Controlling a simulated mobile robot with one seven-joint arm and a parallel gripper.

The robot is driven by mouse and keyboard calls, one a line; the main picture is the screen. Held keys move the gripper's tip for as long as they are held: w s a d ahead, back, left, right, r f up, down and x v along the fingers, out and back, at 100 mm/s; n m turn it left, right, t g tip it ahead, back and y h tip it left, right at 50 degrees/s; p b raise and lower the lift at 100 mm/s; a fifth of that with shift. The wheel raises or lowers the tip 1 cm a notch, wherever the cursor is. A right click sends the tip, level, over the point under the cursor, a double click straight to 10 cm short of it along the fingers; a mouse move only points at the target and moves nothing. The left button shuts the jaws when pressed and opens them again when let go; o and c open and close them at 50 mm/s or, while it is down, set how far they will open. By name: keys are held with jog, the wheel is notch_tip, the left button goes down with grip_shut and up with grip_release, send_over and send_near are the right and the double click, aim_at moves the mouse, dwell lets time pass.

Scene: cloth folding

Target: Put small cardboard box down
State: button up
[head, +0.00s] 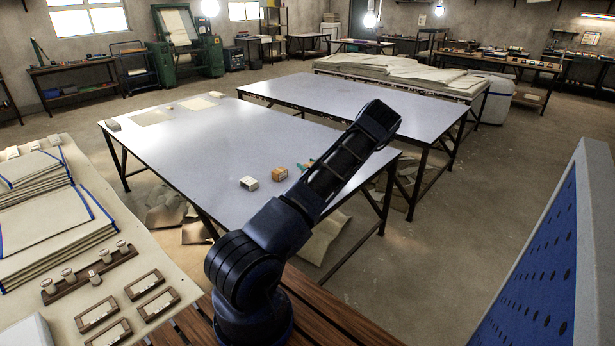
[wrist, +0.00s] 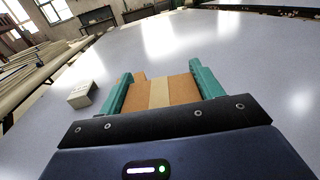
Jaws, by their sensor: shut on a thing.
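The small cardboard box (wrist: 158,93), brown with a paler tape strip, sits between the green fingers of my gripper (wrist: 160,72) in the wrist view. The fingers are shut on its two sides. In the head view the box (head: 279,174) shows over the near grey-topped table (head: 205,150), with part of my gripper (head: 304,165) just right of it and the rest hidden behind my arm. The box is at or very near the tabletop; I cannot tell whether it touches.
A small whitish box (head: 249,183) stands on the table just left of the cardboard box; it also shows in the wrist view (wrist: 82,94). A grey block (head: 113,125) and pale sheets (head: 151,118) lie toward the far left. The middle of the tabletop is clear.

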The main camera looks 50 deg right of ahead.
jog(key=shift+f, duration=3)
jog(key=shift+f, duration=0.15)
jog(key=o, duration=1.1)
jog(key=shift+s+f, duration=0.1)
jog(key=s, duration=0.2)
jog(key=s+a, duration=0.1)
jog(key=s, duration=0.4)
jog(key=shift+s+a, duration=0.15)
notch_tip(320, 180, up, 8)
